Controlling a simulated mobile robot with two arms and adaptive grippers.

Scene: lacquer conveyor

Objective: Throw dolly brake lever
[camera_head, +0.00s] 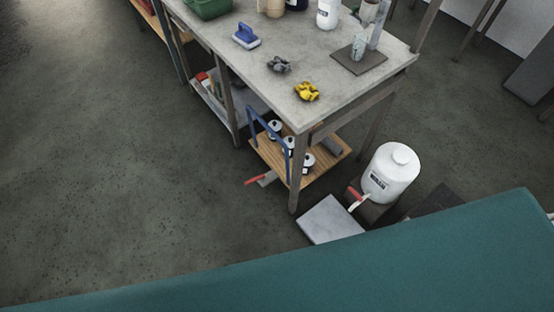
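A low dolly with a wooden deck (330,166) stands on the floor, partly under the near end of the workbench. A blue push handle (255,128) rises at its left side. Several white containers with dark labels (308,163) stand on the deck. A lever with a red grip (254,181) sticks out low at the dolly's left front corner, close to the floor. A grey piece lies beside the red grip, and how they join is too small to tell. Neither of my grippers is in view.
The workbench (320,75) holds a blue-handled block (245,36), grey and yellow crumpled cloths and containers. A white drum (391,173) with a red-handled tap stands right of the dolly, near a grey slab (330,221). The floor at left is clear. A teal surface covers the bottom.

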